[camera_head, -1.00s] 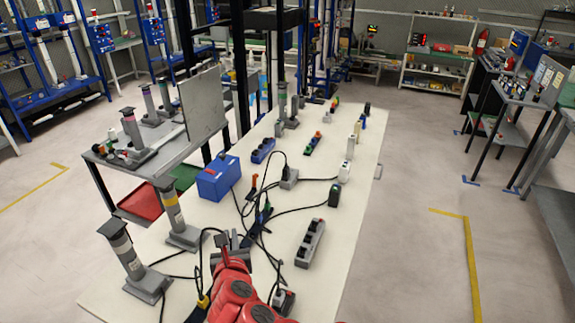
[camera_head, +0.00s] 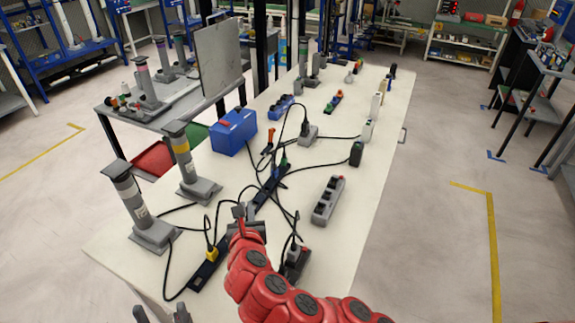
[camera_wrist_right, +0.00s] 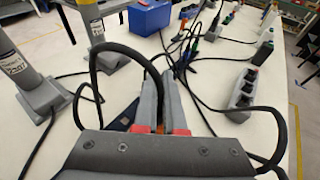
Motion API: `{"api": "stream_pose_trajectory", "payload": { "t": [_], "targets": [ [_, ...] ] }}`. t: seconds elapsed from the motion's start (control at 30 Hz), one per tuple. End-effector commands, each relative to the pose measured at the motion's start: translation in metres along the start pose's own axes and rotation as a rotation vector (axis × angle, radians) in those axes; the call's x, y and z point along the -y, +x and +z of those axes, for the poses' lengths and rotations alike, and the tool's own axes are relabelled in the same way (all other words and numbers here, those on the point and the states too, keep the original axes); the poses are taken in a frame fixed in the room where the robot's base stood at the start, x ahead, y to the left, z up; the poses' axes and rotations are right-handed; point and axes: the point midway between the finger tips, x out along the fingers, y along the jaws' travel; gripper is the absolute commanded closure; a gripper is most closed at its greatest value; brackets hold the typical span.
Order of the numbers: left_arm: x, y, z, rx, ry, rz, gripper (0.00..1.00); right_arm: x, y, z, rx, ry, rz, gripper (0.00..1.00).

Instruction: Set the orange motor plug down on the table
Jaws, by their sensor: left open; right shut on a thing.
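My right gripper (camera_head: 246,222) is above the white table (camera_head: 345,262), between two dark power strips. It is shut; in the right wrist view a sliver of orange, the orange motor plug (camera_wrist_right: 160,129), shows between its fingers (camera_wrist_right: 160,105). Most of the plug is hidden by the fingers. A black cable (camera_wrist_right: 112,50) loops up from beside the fingers and down to the left. I cannot tell how high the plug is above the table. My left gripper (camera_head: 161,315) is open and empty, with only its fingertips showing at the bottom edge of the head view.
A dark strip with a yellow plug (camera_head: 210,262) lies left of my right gripper; another strip (camera_head: 268,190) lies beyond it. A grey socket block (camera_head: 328,200) is to the right. Grey pillars (camera_head: 137,210) and a blue box (camera_head: 233,131) stand left. Cables cross the table's middle; its right side is clearer.

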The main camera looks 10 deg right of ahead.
Motion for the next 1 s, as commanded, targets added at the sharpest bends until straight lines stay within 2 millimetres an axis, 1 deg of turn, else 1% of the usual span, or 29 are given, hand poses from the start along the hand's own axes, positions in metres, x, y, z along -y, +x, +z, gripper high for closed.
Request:
{"api": "stream_pose_trajectory", "payload": {
  "t": [0.03, 0.1, 0.33, 0.53, 0.6, 0.83, 0.97, 1.0],
  "targets": [
    [0.000, 0.000, 0.000, 0.000, 0.000, 0.000, 0.29, 0.000, 0.003, -0.013, -0.007, -0.005, 0.000, 1.00],
    [0.000, 0.001, 0.000, 0.000, 0.000, 0.000, 0.29, 0.000, 0.006, -0.025, -0.007, -0.004, 0.000, 1.00],
    [0.000, 0.001, 0.000, 0.000, 0.000, 0.000, 0.29, 0.000, 0.015, -0.051, -0.005, -0.003, -0.001, 1.00],
    [0.000, 0.001, 0.000, 0.000, 0.000, 0.000, 0.29, 0.001, 0.024, -0.079, -0.004, -0.003, -0.002, 1.00],
    [0.000, 0.001, 0.000, 0.000, 0.000, 0.000, 0.29, 0.001, 0.025, -0.082, -0.001, -0.004, -0.002, 1.00],
    [0.000, 0.001, 0.000, 0.000, 0.000, 0.000, 0.29, 0.001, 0.025, -0.082, 0.001, -0.003, -0.001, 1.00],
    [0.000, -0.001, 0.000, 0.000, 0.000, 0.000, 0.29, 0.000, 0.026, -0.086, 0.000, -0.003, 0.000, 1.00],
    [0.000, -0.001, 0.000, 0.000, 0.000, 0.000, 0.29, 0.000, 0.026, -0.085, 0.000, -0.002, 0.000, 0.89]
  ]
}}
